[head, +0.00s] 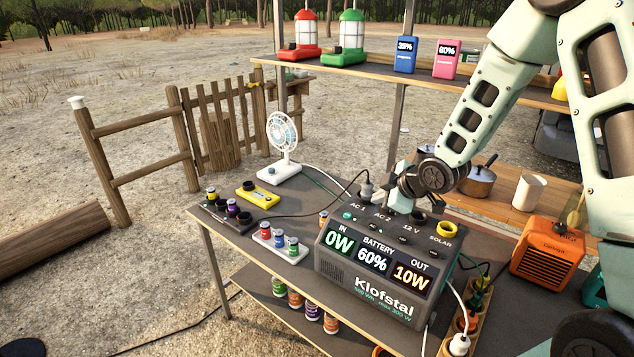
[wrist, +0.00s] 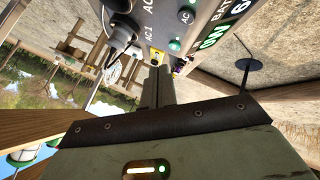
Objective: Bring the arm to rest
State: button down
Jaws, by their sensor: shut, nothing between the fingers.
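My gripper (head: 401,203) is shut and empty in the head view. It hangs just above the back of the grey Klofstal power station (head: 371,265), close to its top sockets; whether it touches cannot be told. In the wrist view my gripper (wrist: 157,75) shows its two fingers together, pointing at the power station (wrist: 180,22), which looks tilted at the top. A dark plug (head: 367,187) stands in the AC 1 socket; the plug (wrist: 122,36) also shows in the wrist view. The display reads 0W in, 60% and 10W out.
A white fan (head: 283,140), a yellow device (head: 258,194) and small battery cells stand left on the table (head: 225,232). An upper shelf (head: 345,78) holds lanterns and power banks. A pot (head: 478,182), a white cup (head: 528,192) and an orange heater (head: 547,250) are right. Open ground lies left.

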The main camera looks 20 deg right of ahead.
jog(key=s+a+r+m+g, duration=0.1)
jog(key=s+a+r+g, duration=0.15)
jog(key=s+a, duration=0.5)
jog(key=s+a+r+m+g, duration=0.1)
jog(key=s+a+r+g, duration=0.15)
jog(key=s+a, duration=0.55)
jog(key=s+a+r+m+g+h, duration=0.1)
jog(key=s+a+r+g, duration=0.1)
jog(key=s, duration=0.7)
jog(key=s+a+r+m+g, duration=0.1)
jog(key=s+a, duration=0.3)
jog(key=s, duration=0.6)
jog(key=shift+a+r+g+h, duration=0.15)
jog(key=shift+r+g+h, duration=0.25)
jog(key=shift+r, duration=0.15)
